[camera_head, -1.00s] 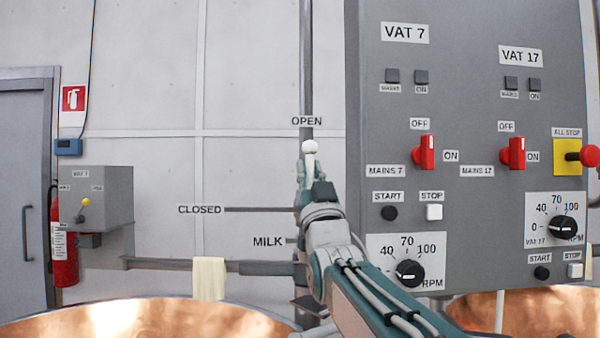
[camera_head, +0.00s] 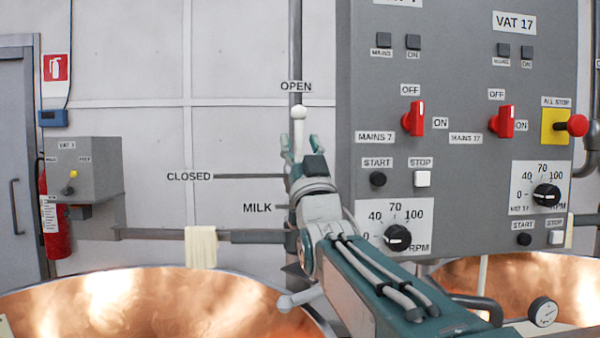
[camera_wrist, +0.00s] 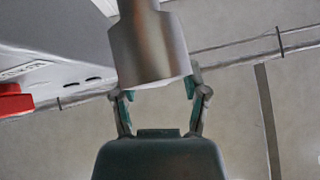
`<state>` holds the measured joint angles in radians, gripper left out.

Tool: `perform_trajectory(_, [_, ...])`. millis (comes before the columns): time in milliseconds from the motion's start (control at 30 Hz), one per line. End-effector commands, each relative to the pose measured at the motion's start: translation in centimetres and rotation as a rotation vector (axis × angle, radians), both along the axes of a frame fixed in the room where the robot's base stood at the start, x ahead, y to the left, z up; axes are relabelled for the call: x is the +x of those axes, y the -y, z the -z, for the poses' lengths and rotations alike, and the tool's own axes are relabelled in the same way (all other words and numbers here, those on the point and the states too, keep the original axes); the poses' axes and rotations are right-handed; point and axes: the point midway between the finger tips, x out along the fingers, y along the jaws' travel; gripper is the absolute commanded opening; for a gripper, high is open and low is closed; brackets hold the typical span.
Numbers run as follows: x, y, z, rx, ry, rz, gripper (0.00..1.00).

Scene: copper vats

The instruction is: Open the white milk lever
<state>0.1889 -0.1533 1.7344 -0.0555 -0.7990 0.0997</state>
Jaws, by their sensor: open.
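The white milk lever (camera_head: 298,128) stands upright in the head view. Its round knob is just under the OPEN label (camera_head: 296,87), well above the CLOSED and MILK (camera_head: 257,207) labels. My gripper (camera_head: 301,147) is open, with one finger showing on each side of the lever's lower part. The lever's base is hidden behind my gripper and wrist. In the wrist view my gripper (camera_wrist: 160,100) has its fingers apart. A thick grey-looking cylinder (camera_wrist: 148,48) comes down between and above them; I cannot tell for certain whether it is the lever. No finger clearly touches it.
A grey control panel (camera_head: 455,75) with red switches and dials stands close on the right. Copper vats (camera_head: 150,300) lie below. A horizontal pipe with a cloth (camera_head: 201,246) and a small grey box (camera_head: 85,165) are at left.

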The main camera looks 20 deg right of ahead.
Motion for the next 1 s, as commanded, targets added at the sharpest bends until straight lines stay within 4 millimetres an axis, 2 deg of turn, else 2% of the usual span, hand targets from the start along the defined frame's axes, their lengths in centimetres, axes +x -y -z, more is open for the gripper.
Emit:
perform_trajectory(500, [-6.2,-0.9,6.5,0.0,-0.002,0.001,0.58])
perform_trajectory(700, [-7.2,-1.0,7.5,0.0,-0.002,0.0,0.58])
perform_trajectory(1000, [-7.2,-1.0,7.6,0.0,-0.003,0.0,0.58])
